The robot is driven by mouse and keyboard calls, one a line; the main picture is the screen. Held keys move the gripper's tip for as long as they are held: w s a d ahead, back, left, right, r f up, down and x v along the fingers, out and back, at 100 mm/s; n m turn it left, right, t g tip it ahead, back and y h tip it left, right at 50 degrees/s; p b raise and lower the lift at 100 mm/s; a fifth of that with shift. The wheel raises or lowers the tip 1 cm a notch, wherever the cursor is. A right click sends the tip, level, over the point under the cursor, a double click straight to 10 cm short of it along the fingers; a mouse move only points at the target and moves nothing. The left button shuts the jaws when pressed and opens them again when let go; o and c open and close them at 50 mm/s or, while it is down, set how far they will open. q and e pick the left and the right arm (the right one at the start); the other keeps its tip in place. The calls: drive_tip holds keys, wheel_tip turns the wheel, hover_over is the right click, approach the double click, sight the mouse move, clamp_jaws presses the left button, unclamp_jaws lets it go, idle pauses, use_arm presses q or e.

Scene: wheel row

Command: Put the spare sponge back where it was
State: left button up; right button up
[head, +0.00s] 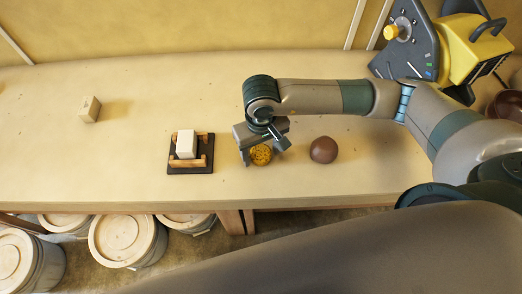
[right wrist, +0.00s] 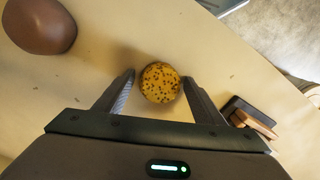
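A round yellow sponge (head: 261,155) with dark specks rests on the table near its front edge. It also shows in the right wrist view (right wrist: 160,82). My right gripper (head: 260,152) points down over it. In the right wrist view the fingers (right wrist: 158,80) are spread to either side of the sponge, with a gap on each side, so the gripper is open and not holding it. In the head view the gripper partly covers the sponge. My left gripper is in neither view.
A brown ball (head: 323,150) sits right of the sponge. A dark tray (head: 190,169) with wooden rails and a white block (head: 187,143) is to the left. A pale block (head: 89,109) stands farther left. A yellow machine (head: 470,45) is back right. Lidded buckets (head: 125,238) stand below the table.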

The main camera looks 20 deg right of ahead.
sight(261, 151)
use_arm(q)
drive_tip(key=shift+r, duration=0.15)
use_arm(e)
drive_tip(key=shift+r, duration=0.15)
drive_tip(key=shift+r+p, duration=0.15)
drive_tip(key=shift+p, duration=0.2)
drive_tip(key=shift+r+b, duration=0.35)
wheel_tip(261, 151, up, 6)
drive_tip(key=shift+f+b, duration=0.25)
drive_tip(key=shift+b, duration=0.5)
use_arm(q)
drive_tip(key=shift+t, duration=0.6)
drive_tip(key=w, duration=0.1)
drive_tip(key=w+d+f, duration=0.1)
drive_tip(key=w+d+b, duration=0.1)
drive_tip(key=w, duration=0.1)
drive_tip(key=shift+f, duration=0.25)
use_arm(e)
wheel_tip(261, 151, up, 6)
drive_tip(key=shift+f, duration=0.25)
